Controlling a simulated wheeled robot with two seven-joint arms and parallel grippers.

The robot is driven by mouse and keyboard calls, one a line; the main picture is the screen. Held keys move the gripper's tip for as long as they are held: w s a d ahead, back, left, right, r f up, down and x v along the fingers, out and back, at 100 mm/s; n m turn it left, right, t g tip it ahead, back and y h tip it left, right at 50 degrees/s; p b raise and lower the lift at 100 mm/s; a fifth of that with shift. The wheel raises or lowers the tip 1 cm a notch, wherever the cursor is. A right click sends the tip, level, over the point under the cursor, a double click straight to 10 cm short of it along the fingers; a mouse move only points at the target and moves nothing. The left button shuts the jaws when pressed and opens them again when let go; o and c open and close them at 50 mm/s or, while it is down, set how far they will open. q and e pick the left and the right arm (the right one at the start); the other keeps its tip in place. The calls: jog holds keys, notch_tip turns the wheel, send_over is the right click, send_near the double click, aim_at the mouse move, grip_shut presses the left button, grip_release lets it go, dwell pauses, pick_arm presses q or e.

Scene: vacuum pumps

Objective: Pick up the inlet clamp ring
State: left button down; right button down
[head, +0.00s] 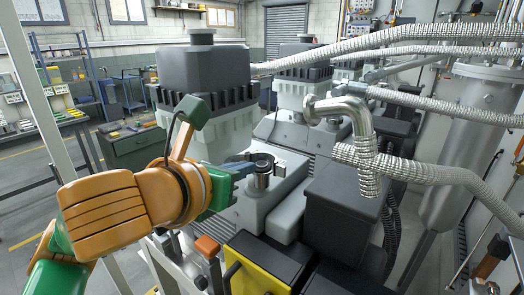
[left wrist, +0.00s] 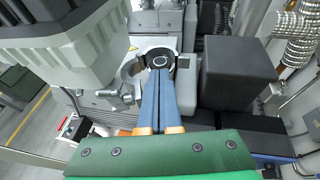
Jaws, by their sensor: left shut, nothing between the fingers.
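The inlet clamp ring (left wrist: 146,54) lies around the pump's round inlet port (left wrist: 160,61), on the pump body. My right gripper is not in view.
A large dark-topped pump housing (head: 203,75) stands close behind my left arm. A black box (head: 345,205) stands to the right of the inlet. A bent metal pipe (head: 355,120) and ribbed hoses (head: 420,172) hang at the right. A yellow-panelled unit (head: 262,262) is in front.

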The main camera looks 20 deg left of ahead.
aim_at(259, 172)
pick_arm(q)
jog(key=w, duration=0.2)
jog(key=w+p, duration=0.1)
jog(key=w, duration=0.1)
jog(key=w+d+p, duration=0.1)
jog(key=shift+w+r, duration=0.1)
jog(key=shift+w, duration=0.3)
jog(key=shift+w+f+p, duration=0.2)
jog(key=shift+p, duration=0.45)
jog(key=shift+f+b, duration=0.85)
jog(key=shift+b, duration=0.2)
jog(key=shift+s, duration=0.1)
jog(key=shift+f, duration=0.1)
